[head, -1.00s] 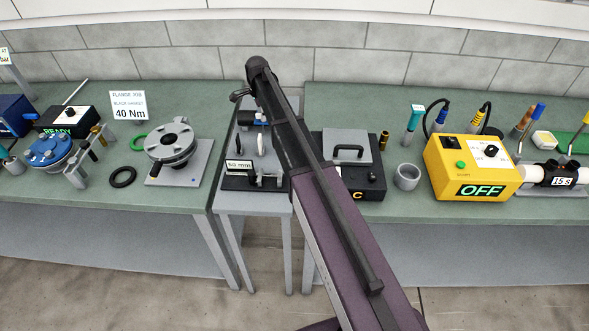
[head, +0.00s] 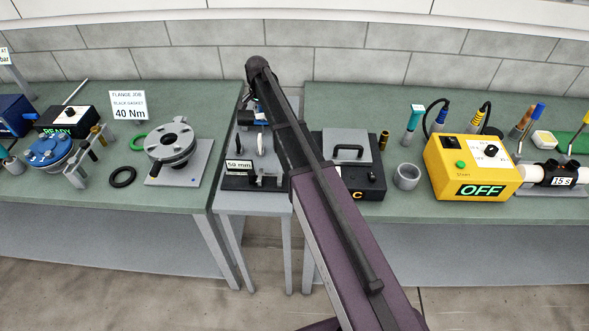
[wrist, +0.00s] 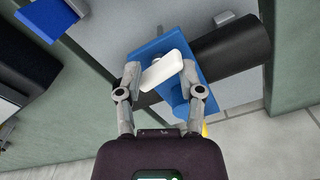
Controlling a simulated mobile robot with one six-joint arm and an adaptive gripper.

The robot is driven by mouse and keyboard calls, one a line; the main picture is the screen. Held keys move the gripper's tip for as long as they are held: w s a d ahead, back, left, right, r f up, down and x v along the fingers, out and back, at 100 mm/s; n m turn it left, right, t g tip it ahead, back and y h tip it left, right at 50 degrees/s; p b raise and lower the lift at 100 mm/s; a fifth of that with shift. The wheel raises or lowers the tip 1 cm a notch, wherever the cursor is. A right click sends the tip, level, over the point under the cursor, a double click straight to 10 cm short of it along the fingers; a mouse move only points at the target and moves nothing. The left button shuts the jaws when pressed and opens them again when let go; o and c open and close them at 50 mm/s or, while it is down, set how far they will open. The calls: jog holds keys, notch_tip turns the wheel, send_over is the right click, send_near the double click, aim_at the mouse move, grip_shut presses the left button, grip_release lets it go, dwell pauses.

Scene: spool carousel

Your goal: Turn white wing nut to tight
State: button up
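The white wing nut (wrist: 163,69) shows in the wrist view as a pale bar, slanting from lower left to upper right. It sits in front of a blue plate (wrist: 196,68) beside a thick black cylinder (wrist: 238,45). My gripper (wrist: 161,72) has its two fingers spread, one on each side of the wing nut. The nut's ends look close to the fingertips; I cannot tell whether they touch. In the head view my arm hides most of this spot, and the wing nut cannot be made out there.
The narrow middle stand holds a 50 mm sign (head: 240,166) and a white disc (head: 260,145). A grey flange (head: 170,142) is on the left bench. A black case (head: 365,180) and a yellow OFF box (head: 472,165) are on the right bench.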

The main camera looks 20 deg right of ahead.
aim_at(261, 114)
jog(key=n, duration=0.6)
notch_tip(261, 114, up, 14)
jog(key=p, duration=1.4)
jog(key=s+d+f+n+b, duration=0.1)
jog(key=s+f+b, duration=0.3)
jog(key=s, duration=0.6)
jog(key=s+d+f+n+b, duration=0.1)
jog(key=s+f+b, duration=0.3)
jog(key=s, duration=0.6)
jog(key=s+d+f+n+b, duration=0.1)
jog(key=s+f+b, duration=0.3)
jog(key=s, duration=0.6)
jog(key=shift+d+f+b, duration=0.4)
jog(key=shift+d, duration=0.2)
jog(key=s, duration=0.3)
jog(key=shift+s+d, duration=0.1)
